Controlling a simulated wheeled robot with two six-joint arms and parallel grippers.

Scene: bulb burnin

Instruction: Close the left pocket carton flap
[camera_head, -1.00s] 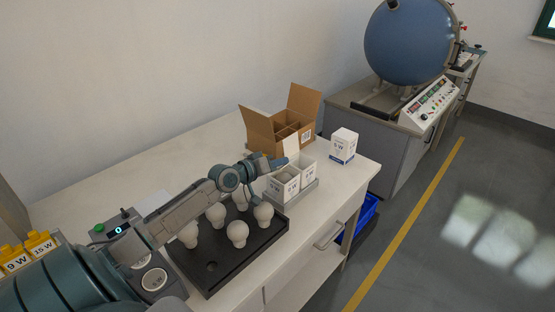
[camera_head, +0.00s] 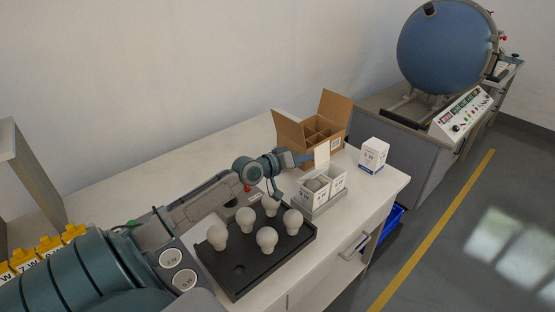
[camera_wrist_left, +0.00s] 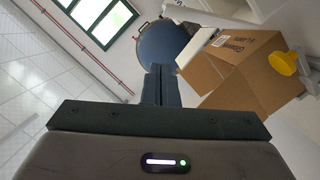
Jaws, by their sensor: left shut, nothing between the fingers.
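Two small open white cartons stand side by side in a grey holder (camera_head: 322,208) near the bench's right end. The left pocket carton (camera_head: 313,196) has a round bulb top showing in its mouth. The right pocket carton (camera_head: 338,184) is also open at the top. A white flap (camera_head: 322,153) stands upright behind them; I cannot tell which carton it belongs to. My left gripper (camera_head: 304,158) is shut and empty, just left of this flap; I cannot tell if they touch. Its closed fingers (camera_wrist_left: 160,84) show in the left wrist view. My right gripper is out of view.
An open brown divided box (camera_head: 294,130) stands behind the cartons. A closed white carton (camera_head: 373,155) stands to the right. A black tray (camera_head: 238,283) of several bulbs lies in front of my arm. The bench's back left is clear.

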